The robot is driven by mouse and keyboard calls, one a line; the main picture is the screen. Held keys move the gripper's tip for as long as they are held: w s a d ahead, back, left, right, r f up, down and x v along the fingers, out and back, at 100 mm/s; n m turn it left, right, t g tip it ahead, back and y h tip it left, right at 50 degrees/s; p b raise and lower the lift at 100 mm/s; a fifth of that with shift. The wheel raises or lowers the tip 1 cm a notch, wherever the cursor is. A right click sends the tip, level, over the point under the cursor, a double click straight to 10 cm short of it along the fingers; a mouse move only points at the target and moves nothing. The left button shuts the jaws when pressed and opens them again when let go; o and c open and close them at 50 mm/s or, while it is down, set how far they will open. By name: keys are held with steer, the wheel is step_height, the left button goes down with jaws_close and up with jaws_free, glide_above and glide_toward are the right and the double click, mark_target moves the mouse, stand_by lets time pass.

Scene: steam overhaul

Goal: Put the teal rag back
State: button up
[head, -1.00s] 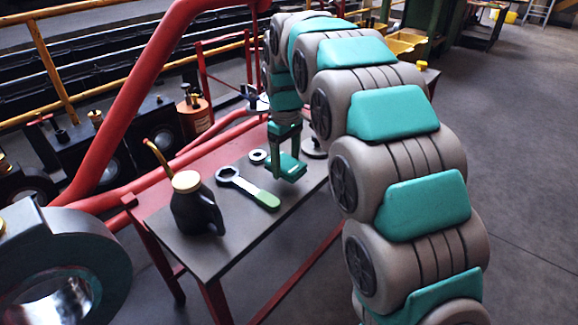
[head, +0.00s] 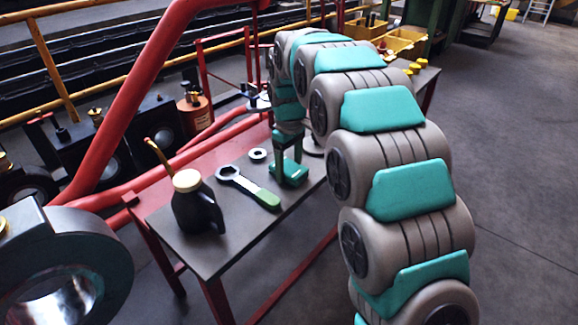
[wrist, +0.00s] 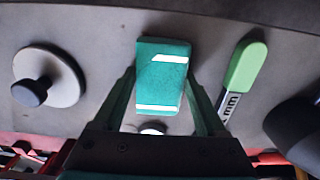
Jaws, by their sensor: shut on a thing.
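The teal rag (head: 291,179) is a small folded block at the right part of the dark table (head: 242,235), right of the spanner. In the wrist view the rag (wrist: 162,65) shows two white glare bands and sits between the two fingers. My gripper (head: 288,168) points down and is shut on the rag; it also shows in the wrist view (wrist: 160,88). The rag is at or just above the tabletop; I cannot tell whether it touches.
A spanner with a green handle (head: 268,198) lies left of the rag, a ring (head: 257,154) behind it. A dark oil jug (head: 195,208) stands at the table's front left. A knobbed disc (wrist: 48,78) lies on the rag's other side. Red pipes (head: 120,110) run behind.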

mark_target(290, 167)
steer(key=shift+f, duration=0.15)
steer(key=o, duration=1.2)
steer(key=shift+o, duration=0.2)
step_height(290, 167, up, 12)
